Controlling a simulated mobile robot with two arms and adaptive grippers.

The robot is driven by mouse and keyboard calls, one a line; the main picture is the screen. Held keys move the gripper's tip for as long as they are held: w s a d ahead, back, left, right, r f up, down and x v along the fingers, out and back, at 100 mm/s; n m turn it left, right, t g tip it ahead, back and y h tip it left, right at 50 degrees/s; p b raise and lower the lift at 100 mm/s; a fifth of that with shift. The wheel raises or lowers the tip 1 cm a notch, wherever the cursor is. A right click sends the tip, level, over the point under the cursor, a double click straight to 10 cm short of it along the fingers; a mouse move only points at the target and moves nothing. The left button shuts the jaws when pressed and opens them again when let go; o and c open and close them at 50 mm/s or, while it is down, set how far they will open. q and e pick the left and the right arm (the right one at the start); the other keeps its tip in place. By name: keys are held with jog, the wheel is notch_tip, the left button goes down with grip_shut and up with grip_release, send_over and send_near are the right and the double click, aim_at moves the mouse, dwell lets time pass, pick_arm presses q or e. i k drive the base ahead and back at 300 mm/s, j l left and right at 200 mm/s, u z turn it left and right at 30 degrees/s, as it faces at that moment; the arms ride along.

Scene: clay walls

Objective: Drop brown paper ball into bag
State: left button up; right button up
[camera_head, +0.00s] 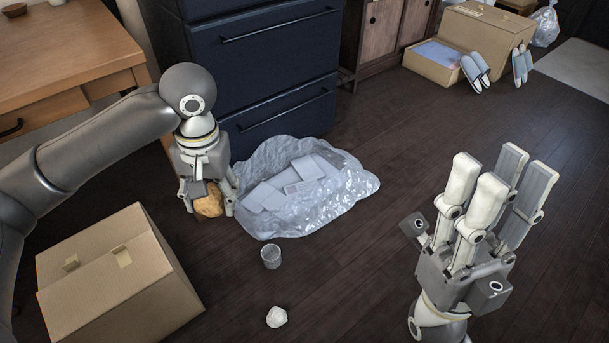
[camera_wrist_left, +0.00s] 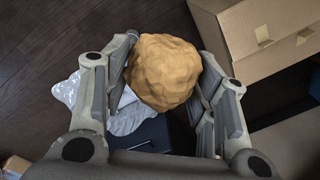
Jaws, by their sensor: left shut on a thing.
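The brown paper ball (camera_head: 208,202) is a crumpled tan lump held between the fingers of my left gripper (camera_head: 207,203). In the left wrist view the ball (camera_wrist_left: 164,72) fills the space between the fingers (camera_wrist_left: 166,85). The bag (camera_head: 341,206) is clear, crinkled plastic with white and grey flat pieces in it. It lies on the floor just right of my left gripper in the head view. The ball is beside the bag, near its left edge. My right gripper (camera_head: 497,190) points upward at the right, its fingers apart and empty.
A closed cardboard box (camera_head: 110,270) stands at the lower left. A clear cup (camera_head: 271,257) and a white crumpled ball (camera_head: 276,317) are on the floor before the bag. A dark blue drawer cabinet (camera_head: 265,75) stands behind the bag. The floor right of the bag is clear.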

aim_at(289, 181)
jog(key=i+l+u, duration=0.25)
jog(key=l, duration=0.35)
jog(key=i+l+u, duration=0.1)
jog(key=i+l, duration=0.15)
jog(key=i+l+u, duration=0.1)
jog(key=l, duration=0.3)
jog(key=i+l+u, duration=0.15)
jog(key=l, duration=0.2)
jog(key=i+l+u, duration=0.1)
jog(key=i, duration=0.3)
jog(key=i+l+u, duration=0.1)
jog(key=i, duration=0.3)
